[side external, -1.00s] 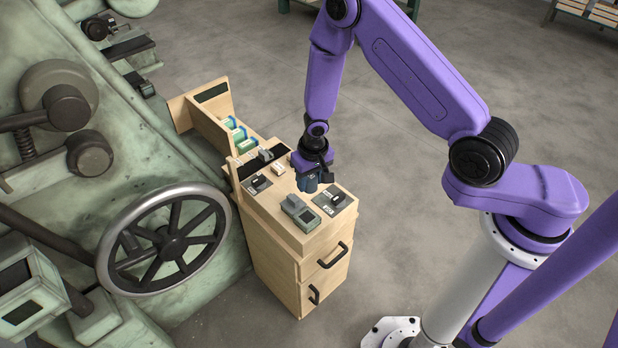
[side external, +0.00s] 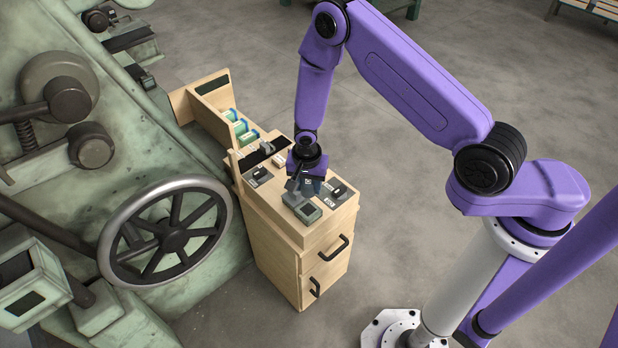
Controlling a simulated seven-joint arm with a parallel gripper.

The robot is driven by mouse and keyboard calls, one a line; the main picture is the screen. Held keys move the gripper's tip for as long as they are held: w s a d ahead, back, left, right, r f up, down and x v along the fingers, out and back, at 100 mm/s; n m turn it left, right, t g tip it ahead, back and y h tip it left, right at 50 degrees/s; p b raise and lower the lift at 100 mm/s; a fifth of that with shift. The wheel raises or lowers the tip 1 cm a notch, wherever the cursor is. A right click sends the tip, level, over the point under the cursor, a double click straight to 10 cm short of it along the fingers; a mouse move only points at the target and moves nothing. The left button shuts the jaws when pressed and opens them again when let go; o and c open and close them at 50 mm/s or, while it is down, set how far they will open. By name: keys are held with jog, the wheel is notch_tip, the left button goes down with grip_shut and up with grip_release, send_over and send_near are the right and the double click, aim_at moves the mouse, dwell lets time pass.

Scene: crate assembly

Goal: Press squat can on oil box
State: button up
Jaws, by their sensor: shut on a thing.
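My gripper (side external: 303,188) points down over the front half of the wooden cabinet's top. It is shut on a small dark blue piece (side external: 315,184), which I take to be the squat can; the fingers hide most of it. A grey-green box with a dark panel (side external: 303,208), perhaps the oil box, lies on the cabinet top just in front of the gripper. The gripper overlaps its back end in this view. I cannot tell whether the held piece touches the box.
The wooden cabinet (side external: 272,245) has grey plates with black parts to the right (side external: 338,191) and left (side external: 257,174) of the gripper. Green-and-white boxes (side external: 240,128) stand in a rack behind. A large handwheel (side external: 165,233) on a green machine is close at left.

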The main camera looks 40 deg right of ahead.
jog(key=shift+f, duration=3.05)
jog(key=shift+f, duration=0.6)
jog(key=shift+r, duration=0.15)
jog(key=shift+r, duration=3.4)
